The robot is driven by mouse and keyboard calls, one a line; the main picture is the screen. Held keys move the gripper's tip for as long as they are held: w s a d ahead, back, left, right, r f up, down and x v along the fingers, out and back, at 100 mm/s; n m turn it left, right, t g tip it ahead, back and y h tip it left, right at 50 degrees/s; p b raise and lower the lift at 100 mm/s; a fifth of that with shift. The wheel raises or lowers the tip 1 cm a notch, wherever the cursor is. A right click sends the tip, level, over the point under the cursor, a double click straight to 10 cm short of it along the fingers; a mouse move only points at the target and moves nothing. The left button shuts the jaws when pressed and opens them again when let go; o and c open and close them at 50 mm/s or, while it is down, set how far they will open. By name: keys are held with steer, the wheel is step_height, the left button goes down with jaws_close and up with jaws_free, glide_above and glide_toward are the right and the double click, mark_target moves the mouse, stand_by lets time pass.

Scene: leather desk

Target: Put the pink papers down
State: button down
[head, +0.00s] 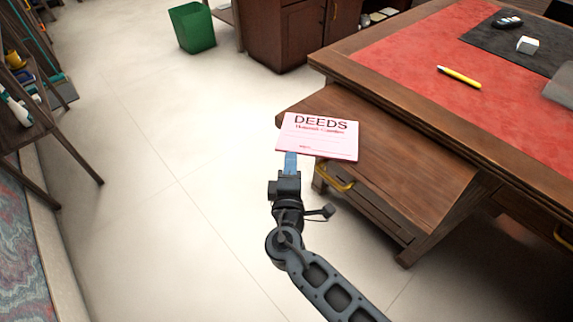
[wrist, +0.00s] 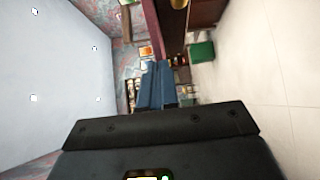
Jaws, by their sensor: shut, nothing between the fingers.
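The pink papers (head: 325,143), headed "DEEDS", show flat over the left end of the desk's lower wooden ledge (head: 405,170) in the head view. I cannot tell whether they rest fully on the ledge. My gripper (head: 291,161) is just below their near left edge in the picture. Its blue fingers are shut with nothing held, and their tips meet or pass behind the paper edge. In the wrist view the blue fingers (wrist: 158,85) are together, and no pink paper shows there.
The desk's red leather top (head: 420,60) holds a yellow marker (head: 459,77), a white cube (head: 527,45) and a dark mat (head: 490,42). A yellow drawer handle (head: 335,178) is below the ledge. A green bin (head: 194,28) stands behind. Pale floor on the left is clear.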

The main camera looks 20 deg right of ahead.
mark_target(301, 154)
steer(key=d, duration=0.1)
steer(key=w+d+b, duration=0.1)
steer(key=d, duration=0.1)
steer(key=shift+w+d, duration=0.1)
steer(key=shift+d, duration=0.2)
steer(key=shift+a, duration=0.1)
